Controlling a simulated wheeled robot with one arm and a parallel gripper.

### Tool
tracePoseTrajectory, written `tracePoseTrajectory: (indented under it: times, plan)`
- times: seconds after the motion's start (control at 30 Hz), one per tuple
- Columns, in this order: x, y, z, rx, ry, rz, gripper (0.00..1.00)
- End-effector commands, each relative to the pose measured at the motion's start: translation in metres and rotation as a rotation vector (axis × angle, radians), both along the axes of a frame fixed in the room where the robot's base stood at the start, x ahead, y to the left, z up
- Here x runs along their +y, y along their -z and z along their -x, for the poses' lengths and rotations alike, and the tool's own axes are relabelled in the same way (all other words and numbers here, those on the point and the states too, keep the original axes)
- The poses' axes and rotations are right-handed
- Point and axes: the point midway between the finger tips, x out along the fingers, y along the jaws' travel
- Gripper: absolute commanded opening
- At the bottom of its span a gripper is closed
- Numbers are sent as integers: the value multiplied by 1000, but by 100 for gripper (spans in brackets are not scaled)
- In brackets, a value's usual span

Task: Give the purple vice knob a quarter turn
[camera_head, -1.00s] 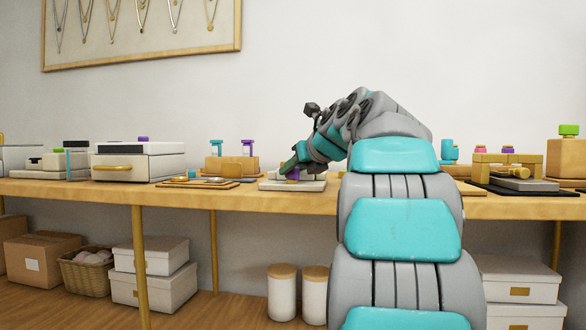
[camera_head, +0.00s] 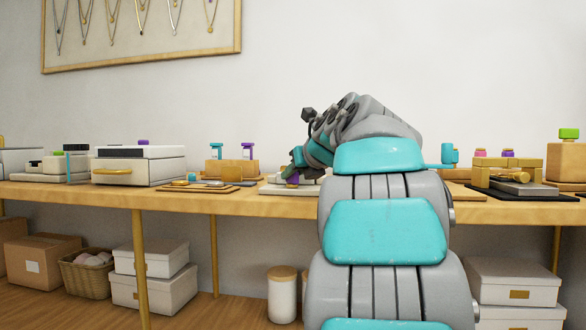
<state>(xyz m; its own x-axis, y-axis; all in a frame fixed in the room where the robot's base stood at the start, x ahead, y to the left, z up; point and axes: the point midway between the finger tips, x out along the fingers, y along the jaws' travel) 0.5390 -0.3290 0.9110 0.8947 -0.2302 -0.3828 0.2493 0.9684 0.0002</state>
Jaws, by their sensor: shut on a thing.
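The purple knob (camera_head: 292,179) shows low at the end of my gripper (camera_head: 291,173), just above a pale base plate (camera_head: 275,189) on the bench. My gripper points down and is shut on this knob. The fingertips are small and dark here, and my own wrist hides much of the knob and plate. I cannot make out the vice's jaws or the knob's exact angle.
The wooden bench (camera_head: 90,194) is crowded. Left of my gripper are a wooden block with teal and purple stamps (camera_head: 232,168) and a tray (camera_head: 198,187). A white drawer box (camera_head: 138,170) stands further left. Right of my arm is a brass-coloured clamp (camera_head: 515,172).

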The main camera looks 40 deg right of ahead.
Motion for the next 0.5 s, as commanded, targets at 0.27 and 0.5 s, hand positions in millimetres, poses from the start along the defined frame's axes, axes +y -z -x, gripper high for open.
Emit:
tracePoseTrajectory:
  times: [0.27,0.5]
  plan:
    - [0,-6,2,8,148,1,0]
    - [-1,-8,2,5,289,1,0]
